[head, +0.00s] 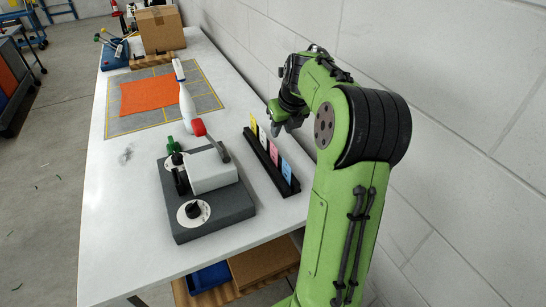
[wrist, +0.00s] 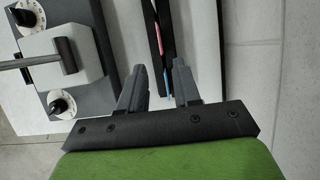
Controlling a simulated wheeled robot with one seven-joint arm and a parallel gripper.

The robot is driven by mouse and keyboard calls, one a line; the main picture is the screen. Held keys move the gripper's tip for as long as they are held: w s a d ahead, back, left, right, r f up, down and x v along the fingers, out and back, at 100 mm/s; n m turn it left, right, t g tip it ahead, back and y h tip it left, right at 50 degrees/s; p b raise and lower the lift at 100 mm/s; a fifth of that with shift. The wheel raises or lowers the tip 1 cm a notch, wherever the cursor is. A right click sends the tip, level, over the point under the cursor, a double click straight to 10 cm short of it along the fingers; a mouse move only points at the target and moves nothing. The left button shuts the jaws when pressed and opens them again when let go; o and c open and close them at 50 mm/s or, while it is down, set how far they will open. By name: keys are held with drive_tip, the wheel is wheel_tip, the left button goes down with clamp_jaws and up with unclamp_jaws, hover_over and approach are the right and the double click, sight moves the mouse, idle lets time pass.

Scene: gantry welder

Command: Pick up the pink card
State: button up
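The pink card (head: 274,157) stands upright in a black slotted rack (head: 255,151) on the right side of the white table. In the wrist view it shows edge-on as a thin pink strip (wrist: 158,28). A blue card (head: 286,170) stands in front of it, and a white card (head: 262,138) and a yellow card (head: 253,122) stand behind it. My gripper (head: 280,122) is beside the far end of the rack, by the wall. In the wrist view my gripper (wrist: 158,75) is open with its two fingers apart and nothing between them; the rack lies beyond the fingertips.
A grey control box (head: 225,212) with knobs and a red-tipped lever stands left of the rack. Behind it are a white bottle-like object (head: 186,103) and an orange sheet (head: 150,93) on a grey mat. A cardboard box (head: 160,30) is at the far end. A block wall (head: 450,80) bounds the right.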

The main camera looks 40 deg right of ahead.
sight(274, 150)
drive_tip(key=b+x, duration=0.3)
drive_tip(key=x, duration=1)
drive_tip(key=shift+f, duration=0.25)
drive_tip(key=shift+r, duration=0.15)
clamp_jaws()
